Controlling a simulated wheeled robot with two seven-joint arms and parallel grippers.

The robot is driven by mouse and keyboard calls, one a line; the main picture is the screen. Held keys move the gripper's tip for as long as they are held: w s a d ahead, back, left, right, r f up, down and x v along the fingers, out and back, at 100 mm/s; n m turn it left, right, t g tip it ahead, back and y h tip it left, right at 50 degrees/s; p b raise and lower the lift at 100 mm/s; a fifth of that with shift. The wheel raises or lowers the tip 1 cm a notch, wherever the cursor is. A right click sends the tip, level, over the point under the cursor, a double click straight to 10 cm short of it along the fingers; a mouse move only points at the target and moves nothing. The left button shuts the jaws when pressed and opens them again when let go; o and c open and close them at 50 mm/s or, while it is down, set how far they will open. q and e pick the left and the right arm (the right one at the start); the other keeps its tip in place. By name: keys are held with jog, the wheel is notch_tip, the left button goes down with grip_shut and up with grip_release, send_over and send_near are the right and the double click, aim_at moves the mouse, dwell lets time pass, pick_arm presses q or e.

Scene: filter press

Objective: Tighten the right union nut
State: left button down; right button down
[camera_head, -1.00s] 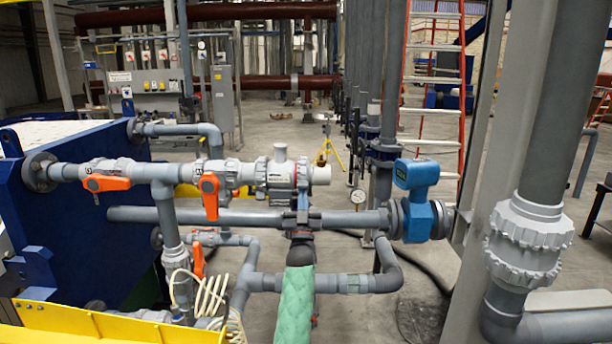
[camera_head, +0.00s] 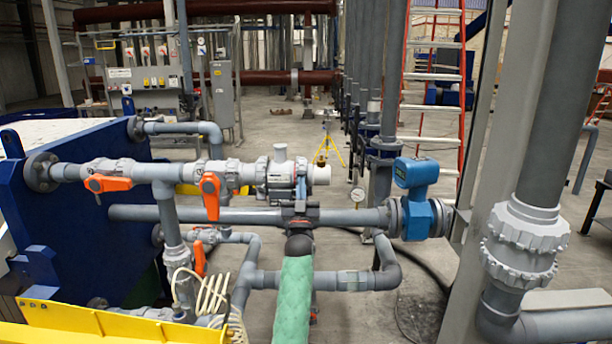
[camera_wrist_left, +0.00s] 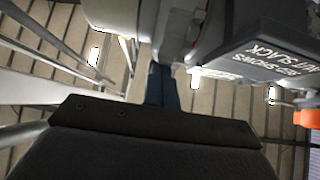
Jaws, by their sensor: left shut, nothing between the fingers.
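A grey plastic valve body (camera_head: 280,177) sits in the upper pipe in the head view. The right union nut (camera_head: 301,171) is the ribbed grey ring at its right end. My left gripper (camera_head: 301,192) comes up from below on its green-sleeved arm, its slim fingers together and empty. Its tips are just below or against the nut; I cannot tell if they touch. In the left wrist view the dark blue fingers (camera_wrist_left: 163,88) point up toward the grey ring (camera_wrist_left: 176,30), beside a grey block with printed lettering (camera_wrist_left: 270,65). My right gripper is not in view.
Orange valve handles (camera_head: 210,190) hang left of the valve. A lower grey pipe (camera_head: 245,216) runs behind my gripper to a blue flowmeter (camera_head: 416,200). A large grey union (camera_head: 524,245) stands at right. A yellow beam (camera_head: 110,325) crosses the lower left.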

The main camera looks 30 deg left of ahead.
pick_arm(q)
jog(key=shift+w+a+r+p, duration=0.1)
jog(key=shift+a+r+p, duration=0.1)
jog(key=shift+r, duration=0.45)
jog(key=shift+w+a+r+p, duration=0.1)
jog(key=shift+r+p, duration=0.1)
jog(key=shift+r, duration=0.4)
jog(key=shift+w+a+r, duration=0.15)
jog(key=shift+a+r, duration=0.05)
jog(key=shift+r, duration=0.45)
jog(key=shift+a+r+p, duration=0.15)
jog(key=shift+r+p, duration=0.2)
jog(key=shift+r, duration=0.65)
notch_tip(320, 180, down, 4)
jog(key=b, duration=0.4)
send_near(300, 171)
jog(key=shift+w+a+r, duration=0.1)
jog(key=shift+w+a, duration=0.8)
jog(key=shift+w, duration=0.3)
